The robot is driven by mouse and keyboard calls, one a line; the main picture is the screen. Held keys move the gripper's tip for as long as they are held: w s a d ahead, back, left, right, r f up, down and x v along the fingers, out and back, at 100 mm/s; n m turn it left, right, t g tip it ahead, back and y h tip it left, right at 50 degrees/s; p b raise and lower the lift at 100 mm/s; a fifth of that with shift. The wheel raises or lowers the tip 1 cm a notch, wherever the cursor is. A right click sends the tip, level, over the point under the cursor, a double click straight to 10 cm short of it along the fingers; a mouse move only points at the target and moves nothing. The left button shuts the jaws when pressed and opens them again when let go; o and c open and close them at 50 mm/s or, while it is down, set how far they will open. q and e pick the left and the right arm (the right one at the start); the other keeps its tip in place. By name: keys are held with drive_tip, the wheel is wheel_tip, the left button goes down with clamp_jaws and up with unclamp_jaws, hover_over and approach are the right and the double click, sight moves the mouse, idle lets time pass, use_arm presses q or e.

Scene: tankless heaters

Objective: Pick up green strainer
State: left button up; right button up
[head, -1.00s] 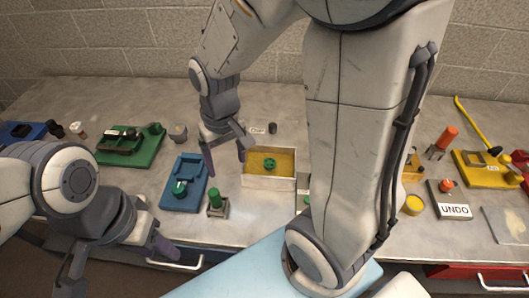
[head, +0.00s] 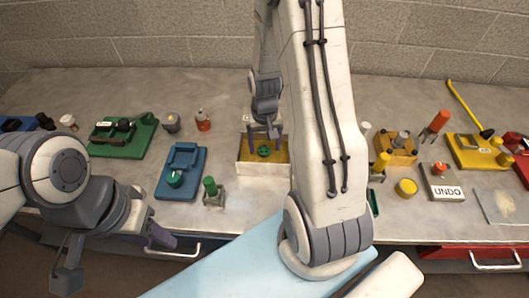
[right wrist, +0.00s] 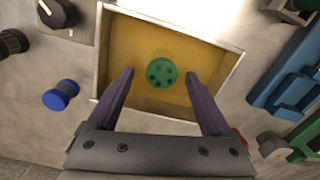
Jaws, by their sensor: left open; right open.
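The green strainer (head: 264,151) is a small round green disc with dark holes, lying in an open box (head: 262,168) with whitish walls and a yellow floor. My right gripper (head: 264,133) is above the box, open and empty. In the right wrist view the green strainer (right wrist: 161,72) lies ahead of and between the two fingertips (right wrist: 160,74), with the box wall (right wrist: 150,118) around it. The fingers do not touch it. My left gripper (head: 112,262) is open and empty at the lower left, in front of the table edge.
A blue fixture (head: 181,172), a green-topped block (head: 211,190) and a green fixture (head: 122,136) stand left of the box. An orange fixture (head: 396,149), yellow fixture (head: 478,152) and UNDO button box (head: 441,182) stand to the right. A blue knob (right wrist: 61,95) lies beside the box.

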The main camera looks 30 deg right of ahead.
sight(264, 149)
drive_tip(key=shift+a+f+p, duration=0.1)
drive_tip(key=shift+f+p, duration=0.2)
drive_tip(key=shift+f, duration=1.65)
drive_tip(key=shift+c, duration=0.3)
clamp_jaws()
drive_tip(key=shift+r, duration=0.2)
